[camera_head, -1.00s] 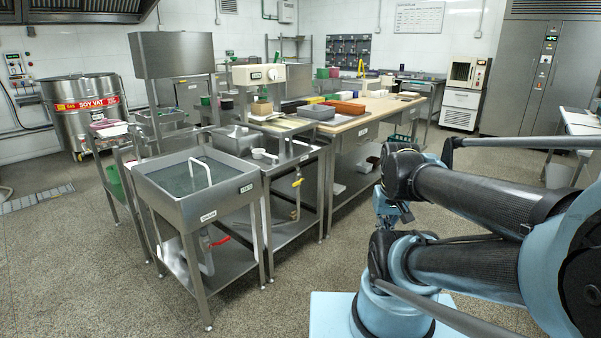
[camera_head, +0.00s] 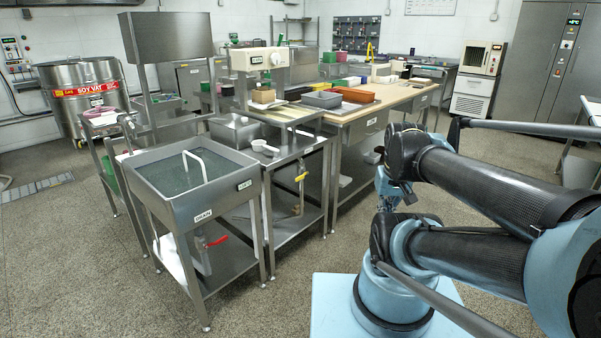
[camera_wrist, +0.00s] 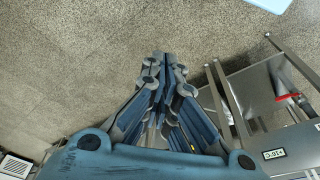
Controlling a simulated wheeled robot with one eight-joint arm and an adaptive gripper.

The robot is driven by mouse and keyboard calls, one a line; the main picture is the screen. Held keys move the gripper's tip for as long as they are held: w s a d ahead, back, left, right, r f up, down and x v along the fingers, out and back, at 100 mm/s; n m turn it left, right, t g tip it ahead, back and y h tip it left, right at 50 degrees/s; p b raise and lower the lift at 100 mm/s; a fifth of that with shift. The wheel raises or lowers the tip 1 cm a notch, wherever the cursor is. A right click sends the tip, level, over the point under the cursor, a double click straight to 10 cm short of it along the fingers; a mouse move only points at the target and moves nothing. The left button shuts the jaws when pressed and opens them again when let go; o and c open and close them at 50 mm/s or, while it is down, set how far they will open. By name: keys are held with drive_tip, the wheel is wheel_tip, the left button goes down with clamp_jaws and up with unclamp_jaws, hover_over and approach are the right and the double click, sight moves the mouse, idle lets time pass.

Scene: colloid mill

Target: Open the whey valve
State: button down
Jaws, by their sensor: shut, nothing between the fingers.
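In the head view, a red lever handle (camera_head: 217,240) sits on a pipe under the steel sink with a wire-like handle, labelled DRAIN (camera_head: 203,216). A yellow lever handle (camera_head: 301,177) sits under the neighbouring steel table. I cannot read which valve is marked whey. The red handle also shows at the right of the wrist view (camera_wrist: 287,97), below a steel frame. My gripper (camera_wrist: 165,58) points over the speckled floor in the wrist view, its fingers together and empty, apart from both handles.
The steel sink (camera_head: 150,180) has legs and a lower shelf around the red valve. A wooden-topped table (camera_head: 385,103) with trays stands behind. A soy vat (camera_head: 78,95) is at the far left. The floor in front of the sink (camera_head: 262,310) is clear.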

drive_tip(key=w+a+r+n+t+y, duration=0.15)
drive_tip(key=w+a, duration=0.25)
drive_tip(key=w, duration=0.5)
drive_tip(key=w+a+r+n+y, duration=0.1)
drive_tip(key=w+a+r+n, duration=0.15)
drive_tip(key=w, duration=0.65)
drive_tip(key=w+a+r+n+y, duration=0.1)
drive_tip(key=w+a, duration=0.3)
drive_tip(key=w, duration=0.5)
drive_tip(key=w+a+f+n+y, duration=0.1)
drive_tip(key=w+a+f, duration=0.15)
drive_tip(key=w, duration=0.35)
drive_tip(key=w+a+f+n+y, duration=0.1)
drive_tip(key=w+a+f+n, duration=0.1)
drive_tip(key=w+a, duration=0.3)
drive_tip(key=n+t+y, duration=0.1)
drive_tip(key=n+y, duration=0.1)
approach(300, 178)
wheel_tip(300, 178, up, 4)
drive_tip(key=shift+s+r+h, duration=0.25)
drive_tip(key=shift+x, duration=5.05)
drive_tip(key=shift+w+r, duration=0.1)
